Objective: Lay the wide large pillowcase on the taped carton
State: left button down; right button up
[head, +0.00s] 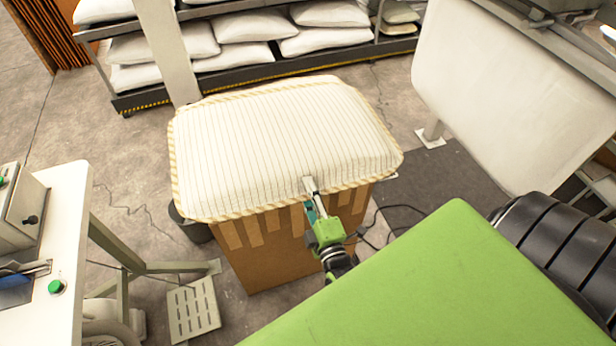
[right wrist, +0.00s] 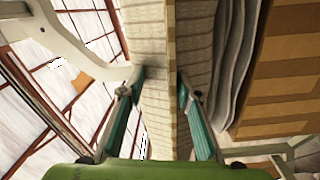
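The wide large pillowcase (head: 285,135), white with thin stripes and a rope-like beige edging, lies spread over the top of the taped carton (head: 265,265). It bulges upward and covers the carton's whole top. Tan tape strips show on the carton's side below the edging. My right gripper (head: 312,193) is at the pillowcase's front edge, right of its middle. In the right wrist view its teal fingertips (right wrist: 159,84) stand apart on either side of the pillowcase's edge (right wrist: 172,60); firm contact cannot be told. My left gripper is out of view.
A rack (head: 240,75) with several white pillows stands behind the carton. A white worktable (head: 60,250) with a control box is at the left, a foot pedal (head: 193,308) on the floor beside it. A large white machine (head: 500,90) is at the right. Cables lie nearby.

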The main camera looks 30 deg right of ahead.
dwell(0.4)
jog(key=o, duration=0.6)
jog(key=shift+c, duration=0.2)
jog(key=shift+s+f, duration=0.1)
jog(key=shift+f, duration=0.15)
jog(key=v, duration=0.9)
jog(key=shift+r, duration=0.15)
jog(key=shift+a, duration=0.2)
